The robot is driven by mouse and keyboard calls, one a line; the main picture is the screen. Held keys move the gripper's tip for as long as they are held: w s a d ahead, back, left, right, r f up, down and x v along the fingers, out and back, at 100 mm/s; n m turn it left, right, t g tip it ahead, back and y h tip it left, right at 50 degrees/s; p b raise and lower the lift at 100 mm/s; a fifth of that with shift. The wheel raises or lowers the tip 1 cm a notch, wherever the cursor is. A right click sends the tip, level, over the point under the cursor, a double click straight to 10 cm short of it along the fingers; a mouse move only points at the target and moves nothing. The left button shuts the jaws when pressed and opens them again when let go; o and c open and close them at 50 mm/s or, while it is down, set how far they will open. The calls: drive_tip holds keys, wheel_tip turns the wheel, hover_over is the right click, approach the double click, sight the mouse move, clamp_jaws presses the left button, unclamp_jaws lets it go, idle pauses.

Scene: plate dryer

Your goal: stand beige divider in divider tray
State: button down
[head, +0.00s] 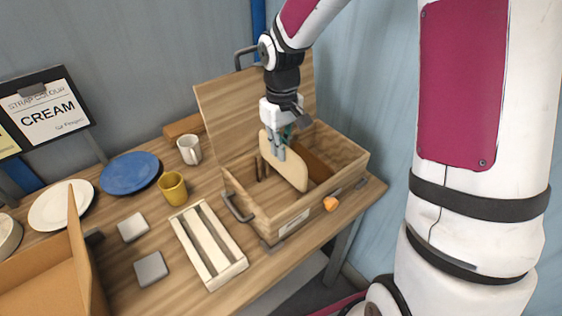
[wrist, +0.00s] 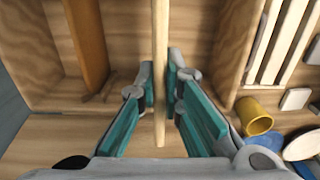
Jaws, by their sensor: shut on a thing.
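The beige divider (head: 285,167) is a thin flat board with rounded corners. My gripper (head: 279,147) is shut on its upper part, and the board hangs down inside the open wooden box (head: 291,209). In the wrist view the divider (wrist: 160,45) shows edge-on between the two teal fingers (wrist: 161,83). Whether its lower edge touches the box floor is hidden. A cream slatted tray (head: 222,237) with long slots lies on the table left of the box. It also shows at the upper right in the wrist view (wrist: 272,40). Which one is the divider tray I cannot tell.
The box's lid (head: 228,112) stands open behind. A brown board (wrist: 88,40) is inside the box. A yellow mug (head: 173,188), white mug (head: 189,150), blue plate (head: 130,173), grey blocks (head: 151,270) and a cardboard box (head: 45,280) stand to the left. An orange piece (head: 330,203) is at the box's front.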

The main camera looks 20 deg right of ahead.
wheel_tip(320, 180, up, 8)
drive_tip(key=shift+f, duration=0.1)
idle(0.5)
